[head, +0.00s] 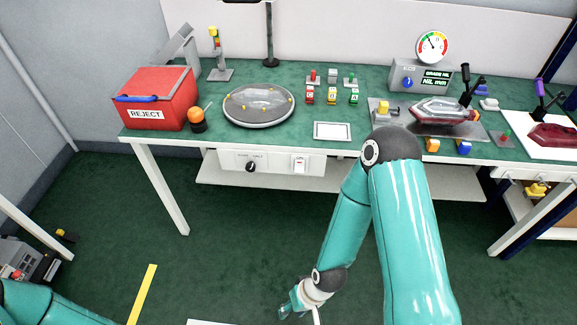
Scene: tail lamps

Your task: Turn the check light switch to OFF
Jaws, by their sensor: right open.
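A white control panel (265,161) hangs under the front edge of the green table. It carries a black rotary knob (250,167) with tiny labels above it and a white switch with a small red mark (300,164) to its right. I cannot read the labels, so I cannot tell which is the check light switch or its setting. My right gripper (292,307) is open, low in front of the table, below and well apart from the panel. Its fingers are small and partly cut by the frame edge. My left arm shows at the bottom left corner; its gripper is out of view.
The table (290,138) holds a red reject bin (158,98), a round turntable (258,105), a white framed tile (332,131) and a grey gauge box with a blue knob (408,82). A red lamp (552,136) lies at the right.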

